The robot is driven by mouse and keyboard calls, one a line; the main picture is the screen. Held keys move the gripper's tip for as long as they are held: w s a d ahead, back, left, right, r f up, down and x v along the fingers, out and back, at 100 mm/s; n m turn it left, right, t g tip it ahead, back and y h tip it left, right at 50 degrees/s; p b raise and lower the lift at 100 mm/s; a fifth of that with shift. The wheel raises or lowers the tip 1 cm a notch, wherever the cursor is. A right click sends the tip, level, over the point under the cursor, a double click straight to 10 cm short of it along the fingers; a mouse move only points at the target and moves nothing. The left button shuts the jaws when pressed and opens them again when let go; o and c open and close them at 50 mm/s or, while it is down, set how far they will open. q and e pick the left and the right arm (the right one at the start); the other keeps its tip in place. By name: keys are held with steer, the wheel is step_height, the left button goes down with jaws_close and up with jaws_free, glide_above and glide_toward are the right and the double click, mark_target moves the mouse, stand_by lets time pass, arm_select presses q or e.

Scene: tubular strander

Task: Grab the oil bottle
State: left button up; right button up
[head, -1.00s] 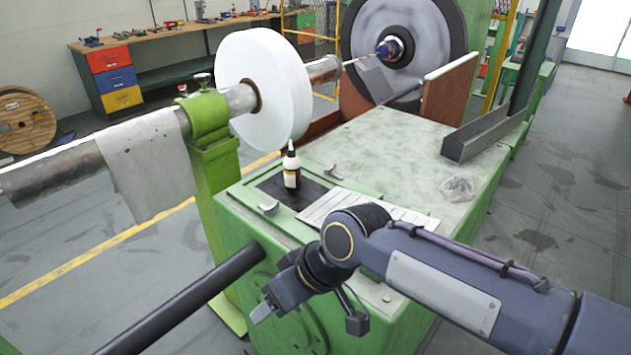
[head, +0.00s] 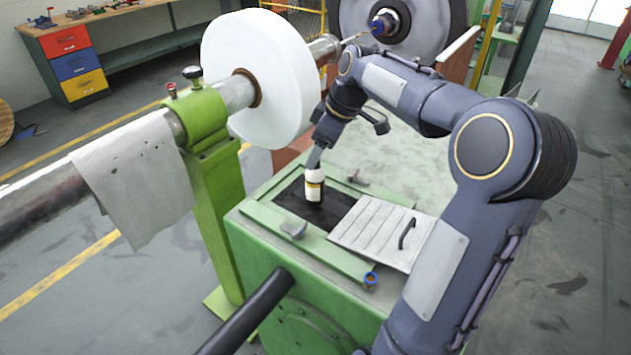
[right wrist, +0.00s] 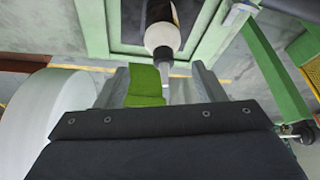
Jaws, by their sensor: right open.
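The oil bottle (head: 314,187) is small, with a white body, a dark and yellow label and a pale shoulder. It stands upright on a dark recessed panel on the green machine top. My right gripper (head: 314,158) hangs right at the top of the bottle and hides its nozzle. In the right wrist view the bottle (right wrist: 162,14) shows at the top middle, its nozzle pointing down the picture between the two spread fingers (right wrist: 162,80). The gripper is open, and I cannot tell whether a finger touches the bottle. My left gripper is not in view.
A large white reel (head: 258,80) on a shaft stands close left of the gripper. A pale lid with a handle (head: 385,230) lies right of the bottle. A black bar (head: 245,313) juts out at the front.

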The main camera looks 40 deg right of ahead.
mark_target(315, 176)
steer(key=x, duration=0.4)
steer(key=shift+s+a, duration=0.15)
steer(key=shift+a, duration=0.05)
jaws_close()
